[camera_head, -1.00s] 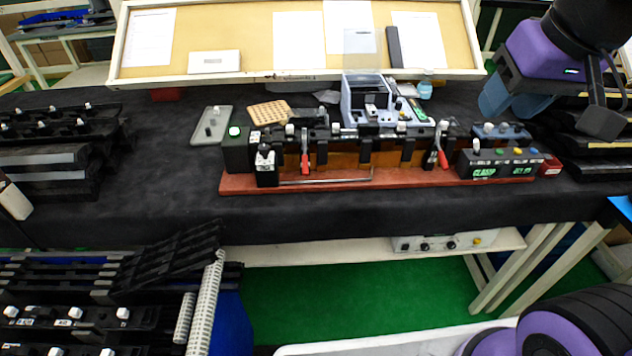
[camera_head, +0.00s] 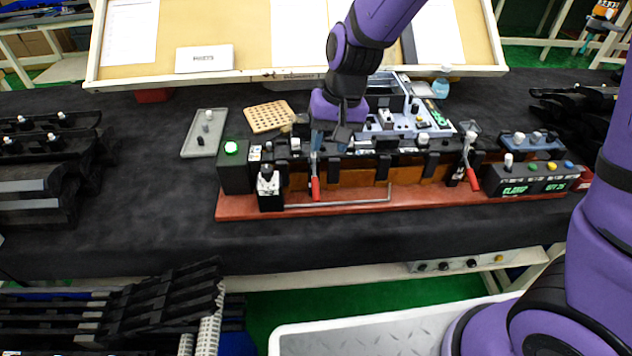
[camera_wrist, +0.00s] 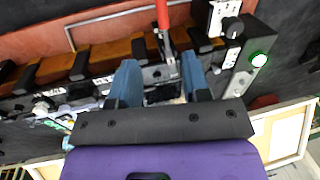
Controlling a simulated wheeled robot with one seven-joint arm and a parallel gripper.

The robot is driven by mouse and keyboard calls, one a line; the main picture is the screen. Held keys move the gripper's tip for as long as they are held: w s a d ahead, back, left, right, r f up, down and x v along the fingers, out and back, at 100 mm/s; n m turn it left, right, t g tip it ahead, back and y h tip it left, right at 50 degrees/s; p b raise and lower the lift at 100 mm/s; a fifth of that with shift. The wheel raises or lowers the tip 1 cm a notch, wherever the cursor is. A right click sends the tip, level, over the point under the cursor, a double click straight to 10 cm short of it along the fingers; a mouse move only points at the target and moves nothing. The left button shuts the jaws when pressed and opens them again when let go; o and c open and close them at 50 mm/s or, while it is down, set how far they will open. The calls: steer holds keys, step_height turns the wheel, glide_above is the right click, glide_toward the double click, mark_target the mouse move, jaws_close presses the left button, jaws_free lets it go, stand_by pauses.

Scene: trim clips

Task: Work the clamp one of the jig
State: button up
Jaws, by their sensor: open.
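The jig is a long dark fixture with tan blocks on a red base (camera_head: 430,203), across the middle of the table. A red-handled toggle clamp (camera_head: 315,188) stands near its left end, with its handle pointing down toward the front. A second red-handled clamp (camera_head: 473,178) is near the right end. No label shows which is clamp one. My gripper (camera_head: 332,142) is over the left clamp. In the wrist view my gripper (camera_wrist: 160,82) has its blue fingers apart on either side of that clamp's metal body, and the red handle (camera_wrist: 162,15) extends beyond them. Contact cannot be told.
A box with a lit green button (camera_head: 231,148) stands at the jig's left end. A metal rod (camera_head: 340,204) runs along the front. A control box (camera_head: 535,180) with coloured buttons is at the right. A grey tray (camera_head: 205,132) and perforated tan block (camera_head: 268,116) lie behind left.

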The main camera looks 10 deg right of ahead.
mark_target(316, 183)
steer(key=a+f, duration=0.1)
steer(key=f, duration=0.6)
steer(key=a+f, duration=0.1)
steer(key=f, duration=0.3)
steer(key=shift+a+f, duration=0.3)
steer(key=shift+a, duration=0.05)
jaws_close()
